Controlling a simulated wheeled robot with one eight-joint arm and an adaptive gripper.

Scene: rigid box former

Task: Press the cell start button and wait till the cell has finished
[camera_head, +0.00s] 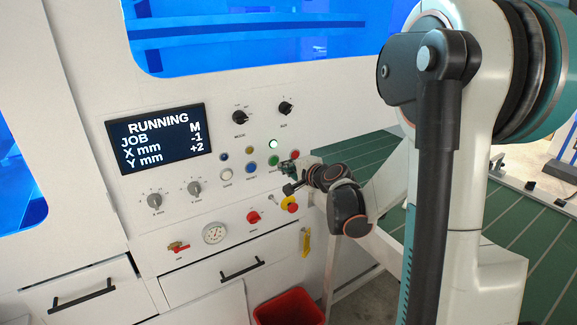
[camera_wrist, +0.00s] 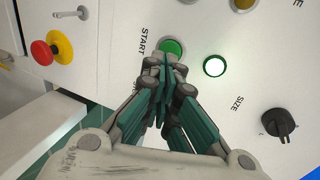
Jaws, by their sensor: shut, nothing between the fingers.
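The green start button (camera_wrist: 172,47) sits beside the word START in the wrist view. My gripper (camera_wrist: 164,62) is shut and empty, with its fingertips at the lower edge of this button; I cannot tell whether they touch it. In the head view my gripper (camera_head: 285,178) is at the right end of the button rows and partly hides the buttons there. The display (camera_head: 158,138) reads RUNNING, JOB M, X mm -1, Y mm +2. A lit lamp with a green rim (camera_wrist: 214,66) glows white beside the start button, and this lamp also shows in the head view (camera_head: 273,144).
A red emergency knob on yellow (camera_wrist: 46,49) is left of my gripper in the wrist view. A black SIZE knob (camera_wrist: 278,123) is at the right. In the head view, a gauge (camera_head: 215,233), drawer handles (camera_head: 243,269) and a red bin (camera_head: 288,308) lie below.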

